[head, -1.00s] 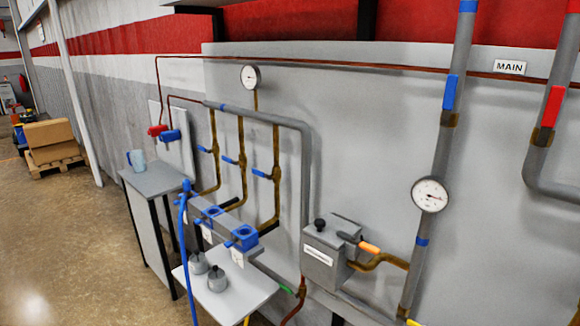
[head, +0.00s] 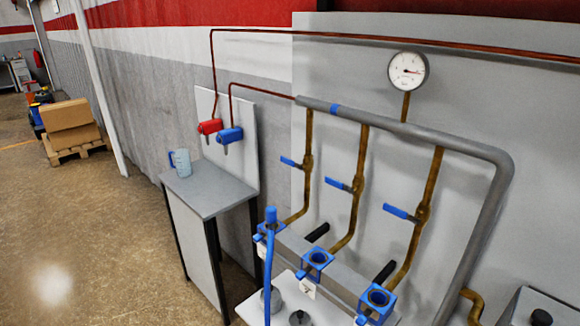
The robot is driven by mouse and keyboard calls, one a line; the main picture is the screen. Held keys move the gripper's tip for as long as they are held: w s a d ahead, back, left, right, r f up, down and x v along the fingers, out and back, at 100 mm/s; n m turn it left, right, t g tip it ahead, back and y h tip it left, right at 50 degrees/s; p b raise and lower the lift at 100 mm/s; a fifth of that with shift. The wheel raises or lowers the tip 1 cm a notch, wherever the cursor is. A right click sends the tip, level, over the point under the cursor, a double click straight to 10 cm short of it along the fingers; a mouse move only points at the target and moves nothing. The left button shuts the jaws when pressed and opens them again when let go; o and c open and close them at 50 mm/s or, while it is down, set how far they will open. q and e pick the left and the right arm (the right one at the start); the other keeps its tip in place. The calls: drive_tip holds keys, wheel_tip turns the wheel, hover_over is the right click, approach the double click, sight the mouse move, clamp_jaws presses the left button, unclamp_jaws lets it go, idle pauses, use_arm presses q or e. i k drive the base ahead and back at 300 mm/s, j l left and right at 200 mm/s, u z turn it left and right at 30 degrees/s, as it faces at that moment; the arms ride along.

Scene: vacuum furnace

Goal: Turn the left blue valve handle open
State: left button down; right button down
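Three blue valve handles sit on brass pipes that drop from a grey manifold pipe (head: 420,138). The left blue valve handle (head: 290,162) sticks out to the left from its brass pipe (head: 308,150), lying crosswise to it. The middle blue handle (head: 337,184) and the right blue handle (head: 397,211) point the same way. Neither of my grippers is in view, and nothing touches the handles.
Below the valves are blue-topped fittings (head: 317,259) and a blue hose (head: 268,285). Open floor (head: 100,225) lies further left.

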sight(291, 163)
drive_tip(key=i+j+z, duration=0.1)
drive_tip(key=i+j, duration=0.2)
drive_tip(key=i+j+z, duration=0.15)
drive_tip(key=j, duration=0.35)
drive_tip(key=i+j+z, duration=0.1)
drive_tip(key=i+j, duration=0.25)
drive_tip(key=i+j+z, duration=0.1)
drive_tip(key=i+j, duration=0.15)
drive_tip(key=j, duration=0.3)
drive_tip(key=i+j+z, duration=0.1)
drive_tip(key=j, duration=0.4)
drive_tip(key=i+j+z, duration=0.15)
drive_tip(key=i+j, duration=0.15)
drive_tip(key=j, duration=0.2)
drive_tip(key=i+j+z, duration=0.1)
drive_tip(key=j, duration=0.45)
drive_tip(key=i+j+z, duration=0.1)
drive_tip(key=i+j, duration=0.15)
drive_tip(key=j, duration=0.25)
